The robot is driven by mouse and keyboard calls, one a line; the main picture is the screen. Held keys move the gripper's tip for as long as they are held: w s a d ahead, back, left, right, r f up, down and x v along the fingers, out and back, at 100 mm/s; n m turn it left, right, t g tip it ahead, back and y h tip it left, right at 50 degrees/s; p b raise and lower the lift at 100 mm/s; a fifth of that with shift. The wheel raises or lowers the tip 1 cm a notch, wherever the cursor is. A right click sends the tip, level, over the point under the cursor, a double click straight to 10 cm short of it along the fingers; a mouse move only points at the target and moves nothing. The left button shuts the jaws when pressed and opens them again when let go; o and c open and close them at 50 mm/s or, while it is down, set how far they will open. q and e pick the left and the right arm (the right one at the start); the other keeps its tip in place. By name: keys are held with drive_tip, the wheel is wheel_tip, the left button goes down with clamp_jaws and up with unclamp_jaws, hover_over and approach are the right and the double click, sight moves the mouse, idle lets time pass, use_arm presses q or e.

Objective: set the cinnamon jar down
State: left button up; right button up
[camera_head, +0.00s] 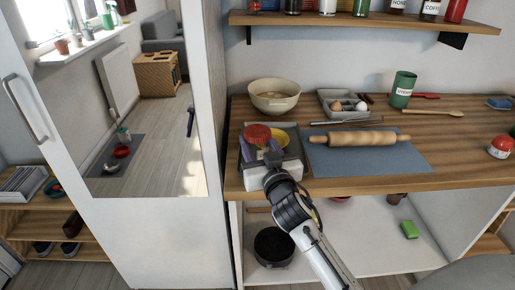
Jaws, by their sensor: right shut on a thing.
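The cinnamon jar (257,133), seen from above by its red lid, is at the left front of the wooden counter. My right gripper (262,155) is shut on it, with the arm reaching up from below. The gripper hides most of the jar's body, and its label cannot be read. I cannot tell whether its base touches the surface beneath. My left gripper is not in view.
A grey tray with a yellow item (280,138) is just behind and beside the jar. A rolling pin (355,138) lies on a blue-grey mat (400,165) to the right. A cream bowl (274,98) stands behind. A shelf (360,20) overhangs the back.

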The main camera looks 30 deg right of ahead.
sight(261, 153)
drive_tip(key=shift+f, duration=0.75)
drive_tip(key=o, duration=1.1)
drive_tip(key=shift+o, duration=0.2)
drive_tip(key=shift+r, duration=0.2)
drive_tip(key=v, duration=0.7)
drive_tip(key=shift+s+b, duration=0.2)
drive_tip(key=shift+b, duration=0.15)
